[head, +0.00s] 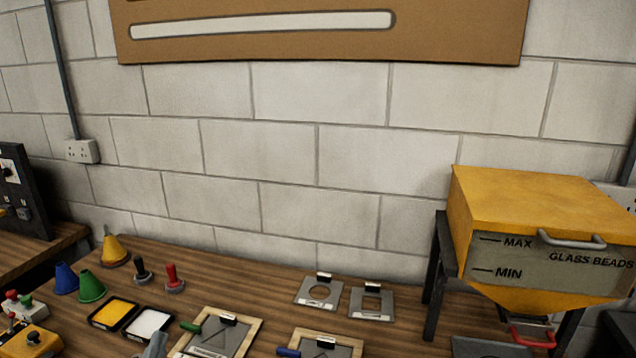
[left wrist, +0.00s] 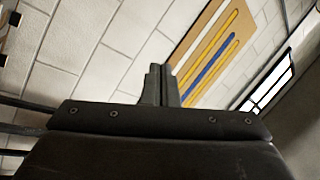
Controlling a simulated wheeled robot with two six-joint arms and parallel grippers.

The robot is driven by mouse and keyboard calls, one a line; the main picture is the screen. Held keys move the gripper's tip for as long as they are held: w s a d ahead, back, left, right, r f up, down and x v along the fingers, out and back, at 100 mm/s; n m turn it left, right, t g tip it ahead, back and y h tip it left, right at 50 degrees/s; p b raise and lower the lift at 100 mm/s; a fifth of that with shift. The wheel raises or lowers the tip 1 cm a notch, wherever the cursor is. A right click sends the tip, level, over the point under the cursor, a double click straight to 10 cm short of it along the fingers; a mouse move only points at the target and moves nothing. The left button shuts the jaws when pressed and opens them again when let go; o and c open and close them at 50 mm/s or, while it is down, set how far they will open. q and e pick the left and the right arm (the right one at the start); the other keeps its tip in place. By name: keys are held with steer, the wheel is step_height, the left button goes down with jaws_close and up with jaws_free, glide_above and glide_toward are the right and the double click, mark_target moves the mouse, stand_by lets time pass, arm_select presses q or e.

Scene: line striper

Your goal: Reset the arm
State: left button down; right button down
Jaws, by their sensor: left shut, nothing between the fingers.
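My left gripper (left wrist: 160,84) shows in the left wrist view with its two dark fingers together and nothing between them. It points up past the block wall and a board with yellow, blue and white stripes (left wrist: 207,60). In the head view only a small grey part, which looks like the left gripper's tip (head: 156,345), shows at the bottom edge, in front of the bench items. The rest of the left arm is out of the head view. My right gripper is in neither view.
The wooden bench (head: 250,283) holds coloured cones (head: 91,287), two stamps (head: 174,279), yellow and white pads (head: 148,322), stencil plates (head: 371,302) and framed stencils (head: 225,332). A yellow glass beads hopper (head: 540,205) stands at right. A control box (head: 32,342) sits at lower left.

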arm_select(q)
steer(key=s+a+f+n+g+y, duration=0.5)
steer(key=a+f+n+y, duration=0.1)
steer(key=a+n+y, duration=0.15)
steer(key=s+d+f+n+g+h, duration=0.2)
steer(key=s+f+g+h, duration=0.1)
steer(key=s+f+g, duration=0.6)
steer(key=s+d+f+n+g+h, duration=0.2)
steer(key=s+d+f+g+h, duration=0.3)
steer(key=s, duration=0.7)
steer(key=a+f+y+b, duration=0.2)
steer(key=a+f+b, duration=0.15)
steer(key=f, duration=2.45)
steer(key=s+f+g+b, duration=0.1)
steer(key=s+f, duration=1.3)
steer(key=f, duration=0.3)
steer(key=shift+s+d+g+h, duration=0.3)
steer(key=shift+s+d+h, duration=0.05)
steer(key=shift+h, duration=0.1)
steer(key=shift+m, duration=0.25)
